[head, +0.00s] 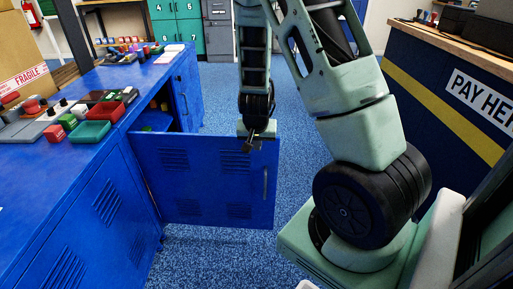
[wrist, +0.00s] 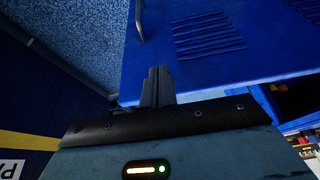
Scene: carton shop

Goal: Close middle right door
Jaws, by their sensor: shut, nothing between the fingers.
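The blue cabinet door (head: 205,180) stands wide open, swung out from the blue workbench (head: 75,150) across the aisle. It has vent slots and a vertical handle (head: 265,183) near its free edge. My gripper (head: 248,146) is shut and empty at the door's top edge, nearer the free edge than the hinge. In the wrist view my shut fingers (wrist: 157,85) overlap the top edge of the door (wrist: 215,40); whether they touch it I cannot tell. The handle also shows in the wrist view (wrist: 140,20). The open compartment (head: 155,115) shows behind the door.
Bins and coloured parts, including a green tray (head: 90,133), sit on the workbench. Another blue door (head: 188,90) stands further back. A counter (head: 440,100) with a yellow stripe bounds the right side. Blue carpet (head: 300,150) is clear between them.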

